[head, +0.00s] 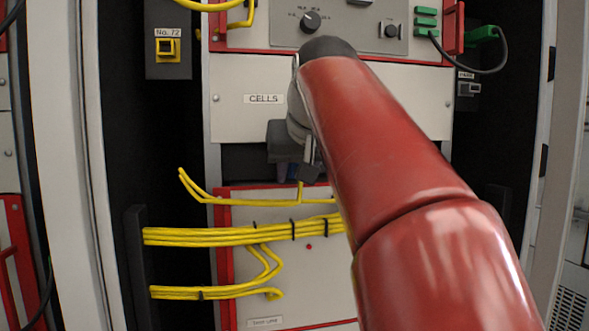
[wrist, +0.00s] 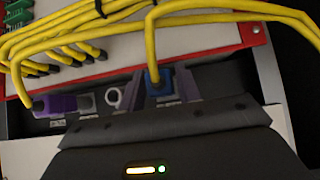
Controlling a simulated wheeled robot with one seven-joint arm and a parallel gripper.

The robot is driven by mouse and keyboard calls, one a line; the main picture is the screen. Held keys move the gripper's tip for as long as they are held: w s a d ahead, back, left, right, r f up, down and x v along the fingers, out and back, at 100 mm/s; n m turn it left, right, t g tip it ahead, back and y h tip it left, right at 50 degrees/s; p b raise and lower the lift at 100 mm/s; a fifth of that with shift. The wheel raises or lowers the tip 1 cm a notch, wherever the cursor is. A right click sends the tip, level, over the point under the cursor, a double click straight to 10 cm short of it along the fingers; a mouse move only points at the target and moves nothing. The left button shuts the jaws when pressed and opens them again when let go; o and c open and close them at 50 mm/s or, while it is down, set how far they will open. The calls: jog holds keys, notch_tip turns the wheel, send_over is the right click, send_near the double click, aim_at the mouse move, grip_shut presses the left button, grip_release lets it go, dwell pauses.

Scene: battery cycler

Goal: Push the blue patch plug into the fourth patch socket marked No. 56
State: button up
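The blue patch plug (wrist: 158,83) is in the wrist view, on the end of a yellow cable that rises from it. My gripper (wrist: 164,88) has a grey-purple finger close against each side of the plug and appears shut on it. The plug is at the row of patch sockets, in front of the place right of a white ring-shaped socket (wrist: 113,98). Whether it is seated cannot be told; the socket behind it is hidden. No label reading No. 56 is legible.
A purple plug (wrist: 52,105) and a grey socket (wrist: 85,103) are left of the ring socket. Yellow cable bundles (head: 240,236) cross the red-edged lower panel (head: 285,290). The CELLS panel (head: 240,115) is above, and a No. 72 socket (head: 168,48) is upper left.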

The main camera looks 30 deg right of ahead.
jog(key=c, duration=0.4)
jog(key=shift+c, duration=0.2)
jog(key=shift+s, duration=0.15)
jog(key=s+a+b, duration=0.1)
jog(key=s+a, duration=0.1)
jog(key=s, duration=0.4)
dwell(0.7)
dwell(0.5)
